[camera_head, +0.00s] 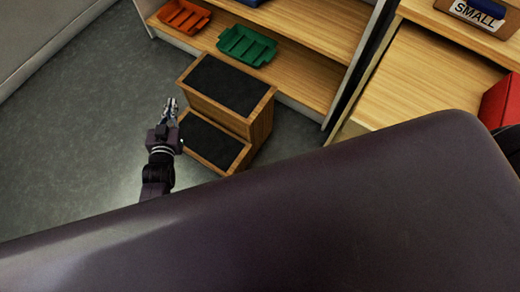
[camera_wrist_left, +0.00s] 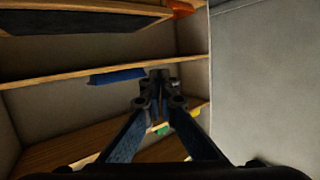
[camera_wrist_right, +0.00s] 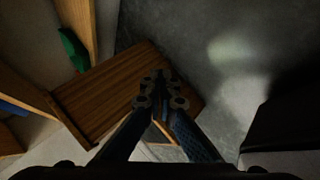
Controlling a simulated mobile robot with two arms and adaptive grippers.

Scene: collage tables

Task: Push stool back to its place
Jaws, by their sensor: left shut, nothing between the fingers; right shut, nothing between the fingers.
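The stool is a two-step wooden step stool (camera_head: 263,120) with black treads, standing upright on the grey floor close in front of the low shelf in the head view. My left gripper (camera_head: 171,106) is shut and empty, just left of the lower step in that picture; whether it touches is unclear. Its closed fingers also show in the left wrist view (camera_wrist_left: 158,85), with shelves beyond. My right gripper (camera_wrist_right: 160,85) is shut and empty in the right wrist view, in front of a wooden side panel of the stool (camera_wrist_right: 105,95). The head view does not show it.
The wooden shelf (camera_head: 300,75) behind the stool holds an orange tray (camera_head: 184,16) and a green tray (camera_head: 246,46). Another wooden unit (camera_head: 425,80) stands right, with a red box (camera_head: 502,103). Open floor (camera_head: 75,150) lies left. My own dark body hides the foreground.

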